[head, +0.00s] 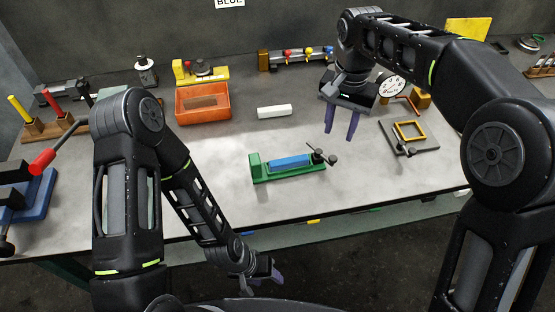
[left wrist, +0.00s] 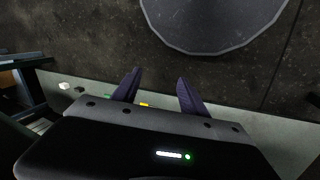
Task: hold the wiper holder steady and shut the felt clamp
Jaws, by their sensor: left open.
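The wiper holder (head: 256,168) is a green base lying on the middle front of the bench, with a long blue block (head: 290,162) along its top. At its right end is a dark clamp (head: 322,156) with round black knobs; I cannot tell whether it is open or shut. My left gripper (head: 268,277) is low, in front of the bench edge, apart from the holder. In the left wrist view its purple fingers (left wrist: 155,83) are spread and empty. My right gripper (head: 341,132) hangs above the bench, up and right of the holder, its fingers apart and empty.
A dark plate with a yellow frame (head: 409,131) is to the right. A blue device with a red-handled lever (head: 42,161) is at left. Bare bench surrounds the holder.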

